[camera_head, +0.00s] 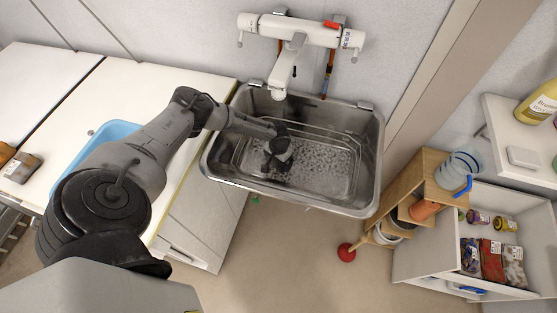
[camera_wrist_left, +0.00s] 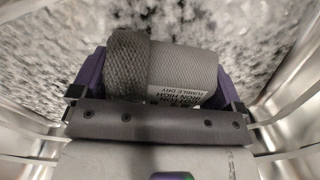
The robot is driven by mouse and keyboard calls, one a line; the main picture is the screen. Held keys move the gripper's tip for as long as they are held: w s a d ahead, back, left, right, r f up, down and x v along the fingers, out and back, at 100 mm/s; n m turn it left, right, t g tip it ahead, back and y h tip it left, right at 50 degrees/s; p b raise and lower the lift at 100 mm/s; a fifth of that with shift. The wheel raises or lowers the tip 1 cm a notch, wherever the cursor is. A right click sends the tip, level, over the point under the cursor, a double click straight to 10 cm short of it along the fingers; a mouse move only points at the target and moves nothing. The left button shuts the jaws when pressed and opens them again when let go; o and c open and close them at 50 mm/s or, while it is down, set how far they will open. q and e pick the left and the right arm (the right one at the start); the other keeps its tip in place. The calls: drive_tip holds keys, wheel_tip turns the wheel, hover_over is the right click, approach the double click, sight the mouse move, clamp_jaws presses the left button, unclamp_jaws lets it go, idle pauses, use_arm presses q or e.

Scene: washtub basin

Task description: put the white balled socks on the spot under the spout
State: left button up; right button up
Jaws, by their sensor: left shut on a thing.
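My left gripper (camera_head: 279,153) reaches down into the steel basin (camera_head: 374,160), below and slightly left of the spout (camera_head: 280,88) in the head view. In the left wrist view, the balled socks (camera_wrist_left: 150,62) sit between the purple-edged fingers of the gripper (camera_wrist_left: 155,88), which is shut on them. They look grey in the shade, with a ribbed cuff and a printed care label. Speckled grey-white basin floor shows beyond them. In the head view the gripper mostly hides the socks. No marked spot under the spout can be made out. My right gripper is not in view.
The white tap (camera_head: 300,30) is on the wall above the basin. A blue tub (camera_head: 85,150) stands on the left counter, partly behind my arm. A wooden stool (camera_head: 415,190), a red plunger (camera_head: 346,252) and an open drawer (camera_head: 480,275) are at right.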

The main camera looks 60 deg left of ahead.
use_arm(q)
drive_tip(key=shift+f, duration=0.15)
drive_tip(key=shift+f, duration=0.1)
drive_tip(key=o, duration=0.6)
drive_tip(key=shift+c, duration=0.2)
drive_tip(key=shift+r, duration=0.55)
wheel_tip(320, 180, up, 10)
drive_tip(key=p, duration=0.2)
drive_tip(key=shift+r+p, duration=0.2)
drive_tip(key=shift+p, duration=0.1)
drive_tip(key=shift+r, duration=0.5)
